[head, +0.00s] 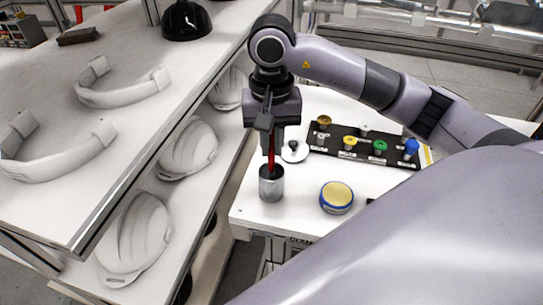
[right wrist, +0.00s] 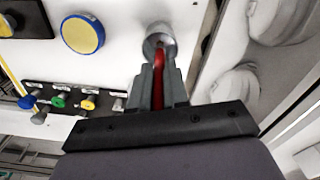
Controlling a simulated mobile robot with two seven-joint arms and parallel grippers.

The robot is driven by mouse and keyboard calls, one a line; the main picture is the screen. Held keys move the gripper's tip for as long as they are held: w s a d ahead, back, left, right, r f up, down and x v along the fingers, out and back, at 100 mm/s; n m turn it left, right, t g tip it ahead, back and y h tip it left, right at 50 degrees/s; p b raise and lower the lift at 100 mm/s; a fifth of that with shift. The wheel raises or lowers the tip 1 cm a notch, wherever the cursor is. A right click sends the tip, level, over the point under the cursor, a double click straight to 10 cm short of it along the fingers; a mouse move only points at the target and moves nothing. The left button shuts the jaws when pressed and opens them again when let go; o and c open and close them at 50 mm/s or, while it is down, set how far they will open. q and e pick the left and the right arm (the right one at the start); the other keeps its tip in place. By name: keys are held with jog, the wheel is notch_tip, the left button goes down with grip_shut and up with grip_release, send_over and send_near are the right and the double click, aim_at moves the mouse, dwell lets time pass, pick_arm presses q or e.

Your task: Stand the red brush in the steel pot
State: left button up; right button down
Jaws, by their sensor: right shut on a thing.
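The steel pot (head: 271,187) stands near the left front corner of the white table in the head view. It also shows beyond the fingertips in the right wrist view (right wrist: 157,37). The red brush (head: 271,155) is upright, its lower end at the pot's mouth. How deep it reaches inside is hidden. My right gripper (head: 268,132) is above the pot and shut on the brush's upper part. In the right wrist view the brush (right wrist: 158,75) shows between the two fingers. My left gripper is not in view.
A yellow-topped round tin (head: 336,197) stands right of the pot. A black rack (head: 365,146) with several coloured knobs lies behind it. A small white disc with a black knob (head: 294,151) is near the gripper. White shelves with helmet shells (head: 186,148) are to the left.

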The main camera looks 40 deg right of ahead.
aim_at(271, 170)
notch_tip(271, 170, down, 4)
jog(key=shift+f, duration=0.1)
dwell(0.4)
jog(key=shift+f, duration=0.15)
jog(key=c, duration=1.1)
grip_release()
